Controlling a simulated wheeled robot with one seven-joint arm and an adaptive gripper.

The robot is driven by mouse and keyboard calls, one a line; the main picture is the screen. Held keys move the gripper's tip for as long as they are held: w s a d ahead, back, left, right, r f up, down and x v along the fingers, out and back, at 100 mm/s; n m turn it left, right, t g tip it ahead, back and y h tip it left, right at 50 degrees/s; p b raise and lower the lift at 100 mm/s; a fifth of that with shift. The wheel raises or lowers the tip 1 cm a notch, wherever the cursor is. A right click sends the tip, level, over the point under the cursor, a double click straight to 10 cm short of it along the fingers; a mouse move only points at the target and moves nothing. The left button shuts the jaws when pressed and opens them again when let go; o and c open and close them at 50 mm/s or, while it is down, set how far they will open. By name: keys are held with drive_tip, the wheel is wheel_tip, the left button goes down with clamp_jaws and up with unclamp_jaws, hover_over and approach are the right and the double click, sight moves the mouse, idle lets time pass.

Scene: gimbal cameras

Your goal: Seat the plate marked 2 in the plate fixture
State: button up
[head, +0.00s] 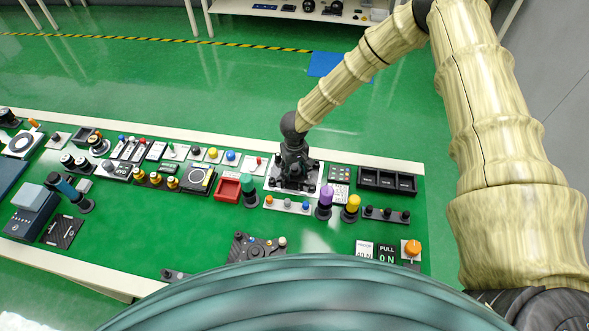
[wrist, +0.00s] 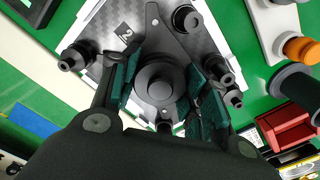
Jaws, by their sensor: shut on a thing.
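The plate marked 2 (wrist: 143,42) is a dark, carbon-patterned plate with a round central knob (wrist: 158,84). My gripper (wrist: 166,92) is shut on this knob, with its green pads on both sides. The plate fixture (wrist: 78,52) has black posts around the plate and a pale base under it. In the head view my gripper (head: 293,150) points down over the fixture (head: 311,187). The plate lies over the fixture, among the posts. I cannot tell whether it rests fully on the base. My fingers hide part of the plate's near side.
A red tray (head: 228,190) and a green-topped post (head: 249,190) stand left of the fixture. A black bin row (head: 387,182) is to the right. A strip with coloured knobs (head: 287,205), a purple post (head: 325,200) and a yellow post (head: 351,205) stand in front.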

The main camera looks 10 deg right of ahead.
sight(293, 174)
drive_tip(key=o, duration=1.3)
drive_tip(key=shift+c, duration=0.2)
drive_tip(key=shift+r, duration=0.1)
wheel_tip(293, 174, up, 12)
drive_tip(key=shift+d, duration=0.15)
drive_tip(key=shift+f+b, duration=0.25)
drive_tip(key=shift+b, duration=0.1)
drive_tip(key=c, duration=0.8)
drive_tip(key=shift+s+a+f+m+b, duration=0.25)
drive_tip(key=shift+m+b, duration=0.25)
drive_tip(key=shift+b, duration=0.65)
drive_tip(key=c, duration=0.6)
drive_tip(key=m+b, duration=0.1)
drive_tip(key=b, duration=0.1)
drive_tip(key=s+m+b, duration=0.1)
drive_tip(key=b, duration=0.1)
drive_tip(key=shift+a+f, duration=0.25)
drive_tip(key=shift+a, duration=0.1)
clamp_jaws()
drive_tip(key=s+m+b, duration=0.1)
drive_tip(key=m+b, duration=0.1)
drive_tip(key=b, duration=0.1)
drive_tip(key=shift+s+a+r+b, duration=0.1)
drive_tip(key=shift+s+a+b, duration=0.2)
drive_tip(key=shift+s+a, duration=0.05)
